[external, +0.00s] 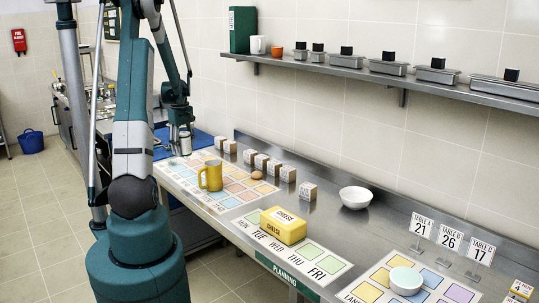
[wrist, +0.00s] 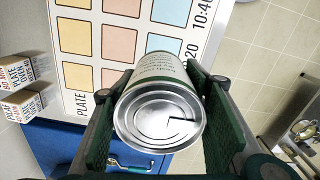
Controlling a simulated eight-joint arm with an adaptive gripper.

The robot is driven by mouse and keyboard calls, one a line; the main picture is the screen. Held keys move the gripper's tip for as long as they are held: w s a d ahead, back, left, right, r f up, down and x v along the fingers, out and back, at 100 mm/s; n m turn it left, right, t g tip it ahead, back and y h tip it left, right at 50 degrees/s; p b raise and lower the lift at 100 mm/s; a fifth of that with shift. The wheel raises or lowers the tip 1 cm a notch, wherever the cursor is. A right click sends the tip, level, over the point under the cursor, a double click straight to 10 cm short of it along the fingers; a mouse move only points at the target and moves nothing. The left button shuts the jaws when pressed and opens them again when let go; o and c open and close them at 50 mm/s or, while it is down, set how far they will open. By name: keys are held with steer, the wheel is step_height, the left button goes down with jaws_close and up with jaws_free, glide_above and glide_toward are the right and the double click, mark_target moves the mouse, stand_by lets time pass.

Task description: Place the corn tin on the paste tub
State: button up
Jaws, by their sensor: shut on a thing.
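My gripper (wrist: 160,110) is shut on a metal tin with a pale, green-edged label, taken as the corn tin (wrist: 158,122). The tin's ringed metal end faces the wrist camera, between the two dark green finger pads. In the external view my gripper (external: 181,142) is at the far left end of the steel counter, and the tin is too small there to make out clearly.
A yellow mug (external: 211,175), a yellow cheese box (external: 283,225), a white bowl (external: 356,197) and several small boxes (external: 288,173) stand on the counter. Table number signs (external: 450,240) stand at the right. A wall shelf (external: 400,78) runs above. Bare steel shows around the bowl.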

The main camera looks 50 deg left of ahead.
steer(key=w+d+r+m, duration=0.1)
steer(key=w+d+m, duration=0.4)
steer(key=w+d, duration=1.8)
steer(key=w+d+r+m+p, duration=0.15)
steer(key=w+d, duration=0.25)
steer(key=d, duration=1.2)
steer(key=w+d+m, duration=0.3)
steer(key=w+d, duration=0.1)
steer(key=d, duration=1.2)
steer(key=s+d+m, duration=0.2)
steer(key=d, duration=1.4)
steer(key=s+d+m, duration=0.2)
steer(key=d, duration=1.4)
steer(key=s+d+m, duration=0.1)
steer(key=s+d, duration=0.5)
steer(key=d, duration=0.3)
steer(key=s+d+r+m+p, duration=0.1)
steer(key=s+d+m, duration=0.1)
steer(key=s+d, duration=0.4)
steer(key=s+d+m, duration=0.1)
steer(key=s+d, duration=0.4)
steer(key=d, duration=0.9)
steer(key=shift+s+r+m, duration=0.35)
steer(key=shift+s+r, duration=0.05)
